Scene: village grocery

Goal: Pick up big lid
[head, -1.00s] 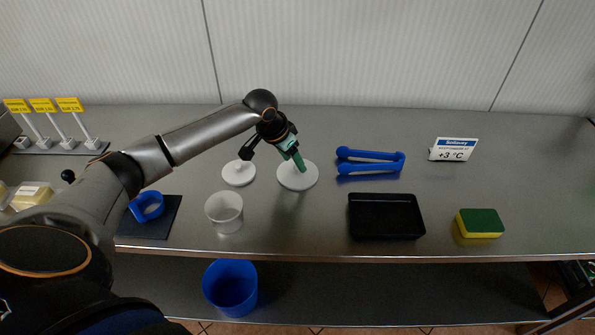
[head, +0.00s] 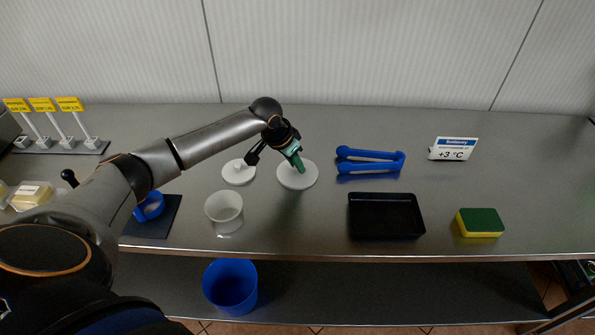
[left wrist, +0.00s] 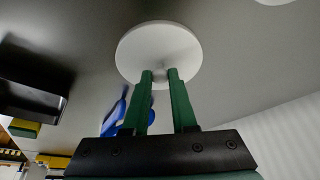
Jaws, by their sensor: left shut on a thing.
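The big lid (head: 298,177) is a flat white disc on the steel counter, at the middle of the head view. It also shows in the left wrist view (left wrist: 158,46), with its small knob between the fingertips. My left gripper (head: 298,166) has green fingers and is over the lid's centre. In the left wrist view the fingers (left wrist: 160,76) are shut on the knob. I cannot tell whether the lid is lifted off the counter. A smaller white lid (head: 238,173) lies just to the left. My right gripper is not in view.
A white cup (head: 224,210) stands in front of the small lid. Blue tongs (head: 371,161), a black tray (head: 386,216) and a green-yellow sponge (head: 479,223) are to the right. A blue mug (head: 149,207) is at left. The counter behind the lids is clear.

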